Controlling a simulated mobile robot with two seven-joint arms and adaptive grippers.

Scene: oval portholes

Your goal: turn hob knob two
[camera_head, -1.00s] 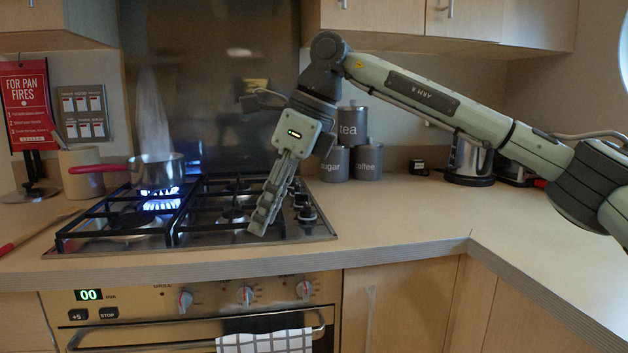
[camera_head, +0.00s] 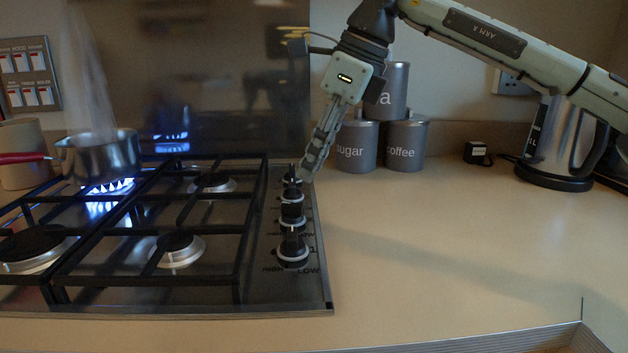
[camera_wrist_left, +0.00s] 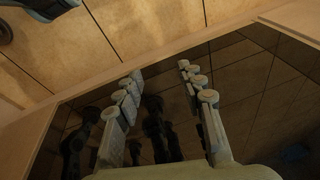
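The hob (camera_head: 325,290) has a column of black knobs along its right edge. The nearest knob (camera_head: 292,250) is clear of my gripper, and another knob (camera_head: 292,213) sits behind it. A further knob (camera_head: 291,190) lies right by the fingertips of my right gripper (camera_head: 304,179), which point down from above; I cannot tell whether they touch it. The fingers overlap from this side, so their opening is hidden. I cannot read which knob is number two. My left gripper (camera_wrist_left: 160,72) shows in the left wrist view, its fingers apart with nothing between them.
A steaming steel pan (camera_head: 100,158) with a red handle stands on a lit back-left burner with blue flame. Sugar (camera_head: 356,150) and coffee (camera_head: 406,150) canisters, with a third on top, stand behind my right gripper. A kettle (camera_head: 560,140) is farther right.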

